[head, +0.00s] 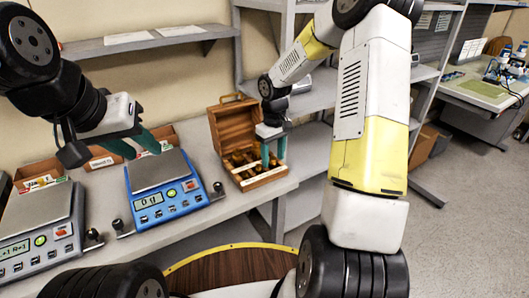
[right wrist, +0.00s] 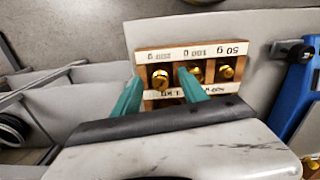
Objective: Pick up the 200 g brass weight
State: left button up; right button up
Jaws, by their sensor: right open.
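The open wooden weight box (head: 272,178) stands on the bench with several brass weights in its compartments. In the right wrist view, labels reading 200 g, 100 g and 50 g show upside down along its edge. The brass weight by the 200 g label (right wrist: 160,79) lies between the green fingers of my right gripper (right wrist: 160,92). My right gripper, also in the head view (head: 273,154), is open and points down at the box; I cannot tell whether its fingers touch the weight. My left gripper (head: 135,146) is open and empty above the blue scale's pan.
The blue scale (head: 170,200) reads 0 g and stands left of the box. A grey scale (head: 42,232) stands at the far left. The box's raised lid (head: 234,122) is behind the weights. Grey shelves (head: 305,148) stand right of the bench.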

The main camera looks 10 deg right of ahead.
grip_shut()
dwell(0.4)
